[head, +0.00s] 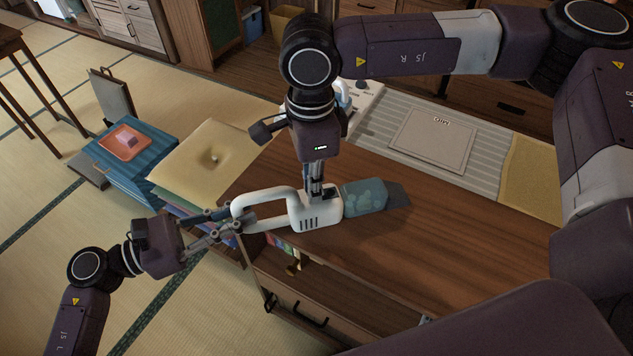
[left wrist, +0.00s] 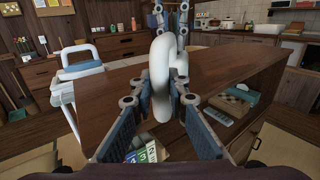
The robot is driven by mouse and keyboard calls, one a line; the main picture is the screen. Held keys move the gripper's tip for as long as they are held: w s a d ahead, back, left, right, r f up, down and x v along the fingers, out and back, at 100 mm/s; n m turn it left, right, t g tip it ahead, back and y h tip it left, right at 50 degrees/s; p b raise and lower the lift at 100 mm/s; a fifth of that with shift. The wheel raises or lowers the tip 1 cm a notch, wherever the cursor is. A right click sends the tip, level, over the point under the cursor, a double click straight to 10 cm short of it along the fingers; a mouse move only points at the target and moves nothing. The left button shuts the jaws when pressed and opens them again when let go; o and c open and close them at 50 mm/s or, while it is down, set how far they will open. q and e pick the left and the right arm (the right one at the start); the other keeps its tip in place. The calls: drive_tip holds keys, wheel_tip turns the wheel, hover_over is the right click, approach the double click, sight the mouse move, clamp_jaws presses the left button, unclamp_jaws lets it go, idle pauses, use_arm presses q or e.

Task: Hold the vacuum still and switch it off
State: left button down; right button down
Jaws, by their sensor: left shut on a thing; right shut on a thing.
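The vacuum (head: 318,212) is a white handheld body with a loop handle and a clear bluish dust cup (head: 365,195). It lies on the wooden counter (head: 430,230), its handle reaching past the left edge. My left gripper (head: 236,220) is shut on the rear of the handle. In the left wrist view the white loop (left wrist: 161,75) stands between its fingers. My right gripper (head: 316,188) comes down from above, shut at the top of the body where handle and dust cup meet. Its fingers hide the switch, so I cannot tell its state.
A grey board (head: 433,138) lies on a striped mat behind the vacuum. The counter's right part is clear.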

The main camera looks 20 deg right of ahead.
drive_tip(key=c, duration=1.9)
unclamp_jaws()
drive_tip(key=shift+a, duration=0.1)
drive_tip(key=shift+c, duration=0.2)
drive_tip(key=shift+r, duration=0.15)
wheel_tip(320, 180, up, 12)
use_arm(q)
drive_tip(key=c, duration=1.8)
unclamp_jaws()
